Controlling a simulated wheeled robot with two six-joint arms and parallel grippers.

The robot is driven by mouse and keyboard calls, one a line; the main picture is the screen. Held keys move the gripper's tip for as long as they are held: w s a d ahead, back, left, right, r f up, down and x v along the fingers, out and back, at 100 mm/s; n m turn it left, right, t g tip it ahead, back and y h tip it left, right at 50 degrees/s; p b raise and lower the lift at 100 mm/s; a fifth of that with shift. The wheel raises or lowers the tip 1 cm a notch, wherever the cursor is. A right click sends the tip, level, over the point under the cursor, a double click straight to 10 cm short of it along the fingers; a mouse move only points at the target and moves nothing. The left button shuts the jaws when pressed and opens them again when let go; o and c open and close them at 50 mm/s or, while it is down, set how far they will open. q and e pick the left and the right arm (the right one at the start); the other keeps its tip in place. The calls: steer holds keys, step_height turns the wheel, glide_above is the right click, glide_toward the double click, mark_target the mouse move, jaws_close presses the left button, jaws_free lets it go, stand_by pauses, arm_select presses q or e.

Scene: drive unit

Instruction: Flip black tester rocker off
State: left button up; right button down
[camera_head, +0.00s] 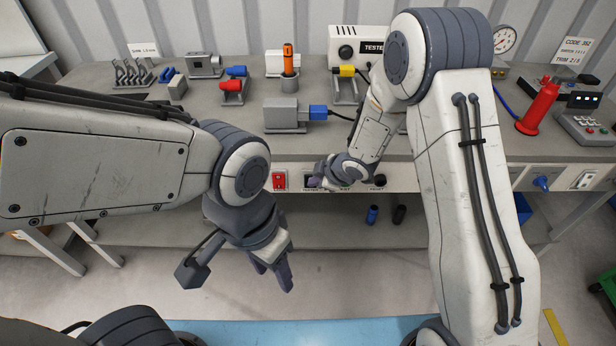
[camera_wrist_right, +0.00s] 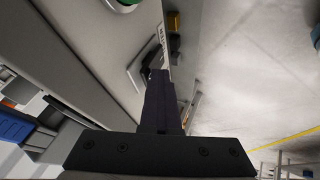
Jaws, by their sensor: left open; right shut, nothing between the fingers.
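The black tester rocker (camera_head: 311,181) sits in the front panel under the bench top, just right of a red switch (camera_head: 279,180). In the head view my right gripper (camera_head: 326,181) is at the panel beside it and partly covers that area. In the right wrist view the shut, empty fingers (camera_wrist_right: 160,82) point at a black rocker (camera_wrist_right: 150,53) in a pale plate. The fingertips overlap its near end; I cannot tell whether they touch it or which way it is tipped. My left gripper (camera_head: 272,272) is open and empty, in front of the bench and below the panel.
The tester box (camera_head: 345,45) stands at the back of the bench. A grey block with a blue connector (camera_head: 318,112) lies near the front edge. A red cylinder (camera_head: 538,108) and a keypad unit (camera_head: 585,128) are at right. The floor in front is clear.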

steer(key=shift+w+r+p, duration=0.1)
steer(key=shift+r+p, duration=0.4)
steer(key=shift+r, duration=0.45)
arm_select(q)
step_height(320, 180, up, 2)
steer(key=shift+a+r, duration=0.1)
steer(key=shift+r, duration=0.05)
steer(key=shift+s+d+r+p, duration=0.2)
steer(key=shift+s+r+p, duration=0.1)
steer(key=shift+r+p, duration=0.45)
steer(key=shift+s+d+r+p, duration=0.15)
steer(key=shift+s+r+p, duration=0.1)
steer(key=shift+r+p, duration=0.45)
arm_select(e)
steer(key=v, duration=1.2)
steer(key=shift+s+a, duration=0.3)
steer(key=shift+a, duration=0.1)
